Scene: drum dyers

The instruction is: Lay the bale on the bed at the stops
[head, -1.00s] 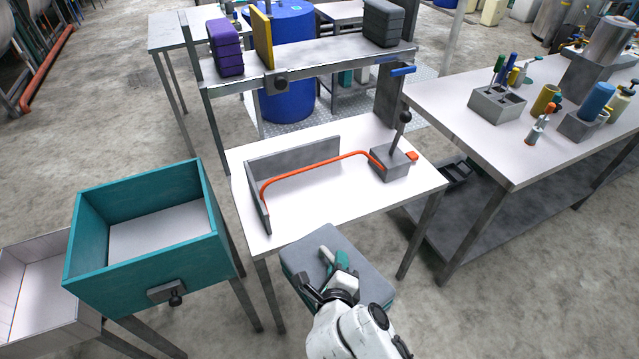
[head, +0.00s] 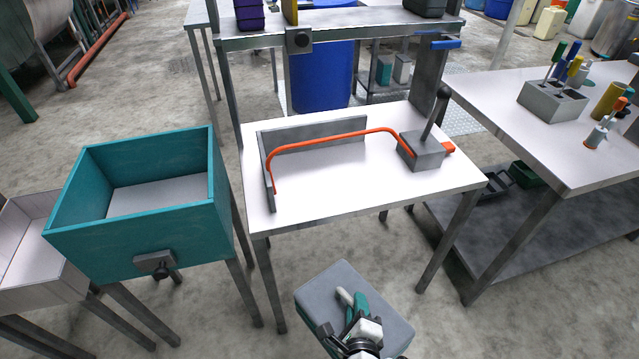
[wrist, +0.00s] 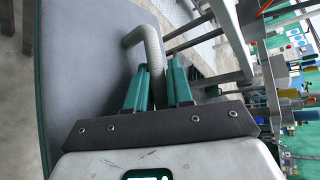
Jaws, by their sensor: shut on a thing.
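The bale is a grey-topped block with teal sides (head: 385,312). It hangs in front of the white bed (head: 345,195), apart from it in the head view. My gripper (head: 352,303) is shut on the light grey handle on the bale's top. In the wrist view, the teal fingers of my gripper (wrist: 158,88) close around the handle (wrist: 143,36), and the bale's grey face (wrist: 85,60) fills the left. The grey stops (head: 315,132) form an L along the bed's back and left edges. An orange bent bar (head: 335,137) runs from the left stop to a grey lever block (head: 421,150).
A teal open box (head: 135,235) on legs stands left of the bed, with a pale tray (head: 40,285) beyond it. A shelf (head: 350,28) rises behind the bed. A workbench (head: 540,140) stands at right. The bed's middle is bare.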

